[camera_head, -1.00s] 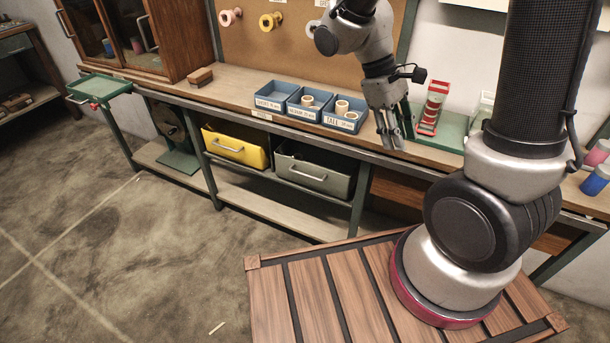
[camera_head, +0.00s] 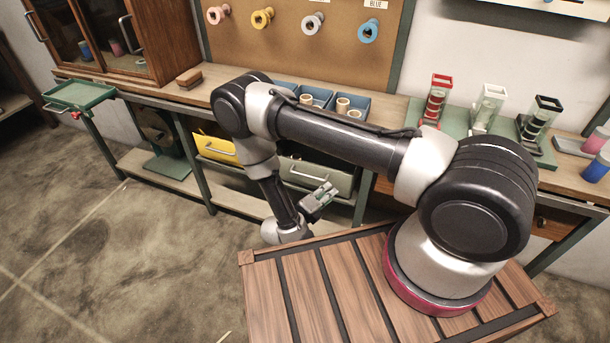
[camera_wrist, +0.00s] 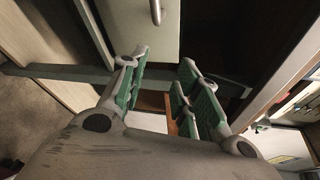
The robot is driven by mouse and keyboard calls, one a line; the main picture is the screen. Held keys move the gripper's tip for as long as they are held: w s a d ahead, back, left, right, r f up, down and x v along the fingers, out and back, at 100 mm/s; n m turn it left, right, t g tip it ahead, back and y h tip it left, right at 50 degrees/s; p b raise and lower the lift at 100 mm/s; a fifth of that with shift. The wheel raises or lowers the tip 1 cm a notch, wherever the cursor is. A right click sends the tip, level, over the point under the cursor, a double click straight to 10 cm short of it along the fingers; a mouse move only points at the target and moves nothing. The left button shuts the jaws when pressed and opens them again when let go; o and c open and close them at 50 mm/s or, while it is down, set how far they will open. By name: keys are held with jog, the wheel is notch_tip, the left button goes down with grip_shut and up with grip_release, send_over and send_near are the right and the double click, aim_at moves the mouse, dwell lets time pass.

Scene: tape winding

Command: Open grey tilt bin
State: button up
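The grey tilt bin (camera_head: 341,180) hangs under the workbench, right of the yellow bin, with its bar handle (camera_head: 308,174) across the front. It looks shut, though my arm hides part of its top edge. My gripper (camera_head: 326,190) is low in front of the grey bin, apart from its handle. In the wrist view, the gripper (camera_wrist: 166,66) shows its green-padded fingers spread with nothing between them. The bin's pale front (camera_wrist: 125,30) and handle (camera_wrist: 155,12) are at the top of that view, beyond the fingertips.
The yellow bin (camera_head: 215,148) hangs to the left. Blue trays with rolls (camera_head: 343,104) stand on the workbench (camera_head: 392,108) above. A lower shelf (camera_head: 240,200) runs beneath the bins. My wooden-topped base is close to the arm; open floor lies left.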

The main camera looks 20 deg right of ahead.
aim_at(308, 176)
jog(key=w+a+n+t+y, duration=0.3)
jog(key=w+a+n, duration=0.2)
jog(key=a+n, duration=0.25)
jog(key=x, duration=0.8)
jog(key=shift+w+a, duration=0.2)
grip_shut()
